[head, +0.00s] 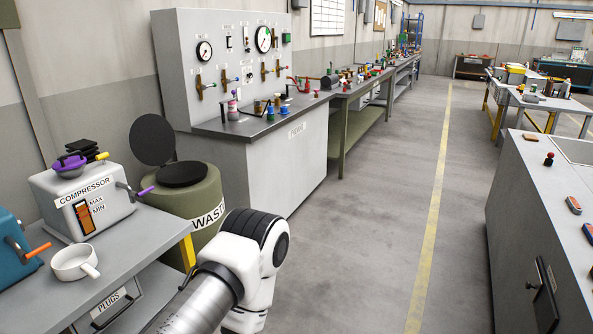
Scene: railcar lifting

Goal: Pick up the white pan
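A white pan (70,262), round and shallow, sits upright on the grey bench top (140,240) at the lower left of the head view. Its short white handle points toward the lower right. Nothing is touching the pan. A white and black link of my own arm rises from the bottom edge, right of the bench and apart from the pan. Neither gripper shows in the view, so I cannot tell whether they are open or shut.
A grey compressor box (80,200) with a purple item on top stands behind the pan. A teal box (15,255) with an orange handle is to its left. A green waste bin (190,205) with its lid up stands beyond the bench. The aisle floor (370,230) is clear.

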